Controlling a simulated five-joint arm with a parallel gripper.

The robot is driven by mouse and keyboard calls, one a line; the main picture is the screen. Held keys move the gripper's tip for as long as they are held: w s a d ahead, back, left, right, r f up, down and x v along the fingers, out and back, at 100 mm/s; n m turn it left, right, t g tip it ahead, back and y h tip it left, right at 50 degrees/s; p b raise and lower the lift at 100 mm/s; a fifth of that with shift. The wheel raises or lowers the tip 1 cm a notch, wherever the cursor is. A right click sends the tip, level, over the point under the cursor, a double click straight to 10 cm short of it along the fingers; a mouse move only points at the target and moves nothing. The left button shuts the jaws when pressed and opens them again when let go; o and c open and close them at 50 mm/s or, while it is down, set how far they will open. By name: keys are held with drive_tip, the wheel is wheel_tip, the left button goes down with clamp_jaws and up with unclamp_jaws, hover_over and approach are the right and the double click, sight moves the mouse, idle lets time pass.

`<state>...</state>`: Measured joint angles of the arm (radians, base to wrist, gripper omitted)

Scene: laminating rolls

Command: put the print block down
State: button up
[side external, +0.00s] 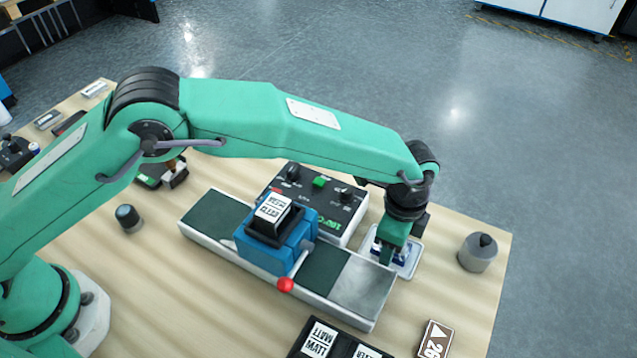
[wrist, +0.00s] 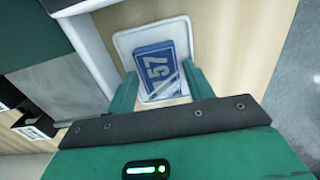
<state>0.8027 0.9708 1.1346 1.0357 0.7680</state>
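The print block is a blue block with a white 57 (wrist: 157,70). In the wrist view it lies over a white-rimmed tray (wrist: 122,42), slightly tilted in the picture. My gripper (wrist: 160,72) has one green finger on each side of the block. The left finger looks close against it; a thin gap seems to show at the right finger. I cannot tell whether the fingers press on it or whether the block rests on the tray floor. In the side view my gripper (side external: 388,258) is low at the tray (side external: 413,262) and mostly hides the block.
A laminating bench with a blue roller carriage (side external: 268,255) and red-knobbed lever (side external: 286,285) stands left of the tray. A control box (side external: 325,195) is behind it. A grey cylinder (side external: 477,256) stands right.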

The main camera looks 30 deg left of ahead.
drive_tip(key=shift+r, duration=0.15)
wheel_tip(320, 180, up, 12)
idle(0.8)
idle(0.5)
